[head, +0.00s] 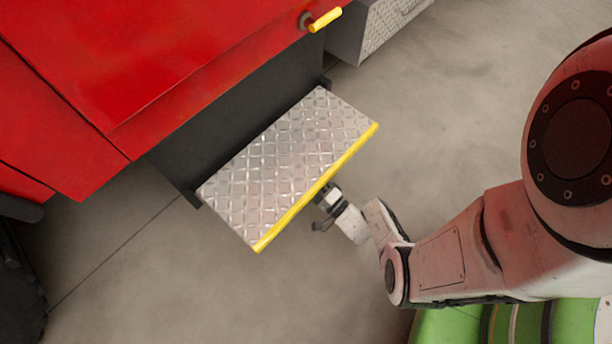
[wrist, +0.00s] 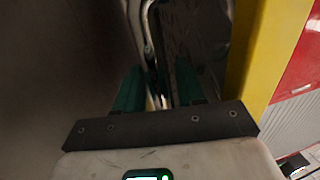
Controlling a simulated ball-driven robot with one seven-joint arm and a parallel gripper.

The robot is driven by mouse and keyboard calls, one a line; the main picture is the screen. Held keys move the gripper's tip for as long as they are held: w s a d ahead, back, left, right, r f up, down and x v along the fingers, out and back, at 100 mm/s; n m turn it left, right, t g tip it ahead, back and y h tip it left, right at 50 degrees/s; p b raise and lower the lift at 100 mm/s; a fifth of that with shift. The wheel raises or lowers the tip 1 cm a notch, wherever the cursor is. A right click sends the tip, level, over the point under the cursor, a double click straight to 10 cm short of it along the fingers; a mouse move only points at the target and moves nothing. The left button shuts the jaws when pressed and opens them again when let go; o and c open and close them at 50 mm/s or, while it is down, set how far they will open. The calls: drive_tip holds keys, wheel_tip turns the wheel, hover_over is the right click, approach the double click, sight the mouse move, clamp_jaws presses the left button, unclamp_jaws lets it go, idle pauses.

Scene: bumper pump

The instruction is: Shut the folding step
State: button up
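The folding step (head: 285,155) is a silver diamond-plate tread with a yellow front edge, folded out from the dark panel under the red body. My gripper (head: 322,208) is at the outer side of the yellow edge, near its middle, and partly hidden by it. In the wrist view the yellow edge (wrist: 262,50) stands to the right of my gripper (wrist: 160,85). Its two green fingers are apart, with a dark gap between them. A dark, shiny surface lies beyond the fingers; I cannot tell whether they touch the step.
The red vehicle body (head: 170,60) fills the upper left, with a yellow-handled knob (head: 324,20) at its edge. A grey textured box (head: 385,25) is at the top. Grey concrete floor (head: 450,100) is clear right of the step. A black wheel (head: 15,275) shows at lower left.

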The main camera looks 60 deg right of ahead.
clamp_jaws()
idle(0.3)
drive_tip(key=shift+s+r, duration=0.1)
